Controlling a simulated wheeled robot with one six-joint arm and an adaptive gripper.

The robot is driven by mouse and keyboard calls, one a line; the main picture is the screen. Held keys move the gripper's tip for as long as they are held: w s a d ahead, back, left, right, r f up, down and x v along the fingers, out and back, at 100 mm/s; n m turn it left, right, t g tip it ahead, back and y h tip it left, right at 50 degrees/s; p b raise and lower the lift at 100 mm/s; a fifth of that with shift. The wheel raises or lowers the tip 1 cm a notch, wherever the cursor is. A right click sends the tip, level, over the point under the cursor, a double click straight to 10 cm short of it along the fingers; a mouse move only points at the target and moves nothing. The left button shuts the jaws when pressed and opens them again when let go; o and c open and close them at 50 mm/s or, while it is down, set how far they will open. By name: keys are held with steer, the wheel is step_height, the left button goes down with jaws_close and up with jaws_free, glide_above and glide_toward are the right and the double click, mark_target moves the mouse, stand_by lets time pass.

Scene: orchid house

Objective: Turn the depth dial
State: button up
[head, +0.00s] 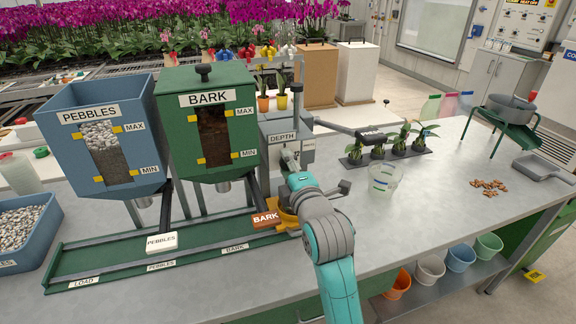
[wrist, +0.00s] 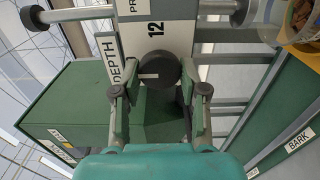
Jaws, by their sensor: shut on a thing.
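The depth dial (wrist: 158,70) is a round dark knob with a white pointer mark. In the wrist view it sits on a pale panel below the number 12, beside a DEPTH label (wrist: 109,62). The mark points to the left of that picture. My gripper (wrist: 160,90) is shut on the dial, one finger on each side of it. In the head view my gripper (head: 290,162) is at the front of the grey press (head: 306,142), under its DEPTH label, and my arm and fingers hide most of the dial there.
The green BARK hopper (head: 206,160) and blue PEBBLES hopper (head: 105,175) stand left of the press. A BARK block (head: 265,219) and an orange-yellow pot (head: 287,217) are close beside my arm. A clear cup (head: 384,178) and a seedling tray (head: 388,158) stand to the right.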

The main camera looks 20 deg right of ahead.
stand_by(0.4)
steer(key=o, duration=1.1)
steer(key=s, duration=1.2)
steer(key=shift+f, duration=0.1)
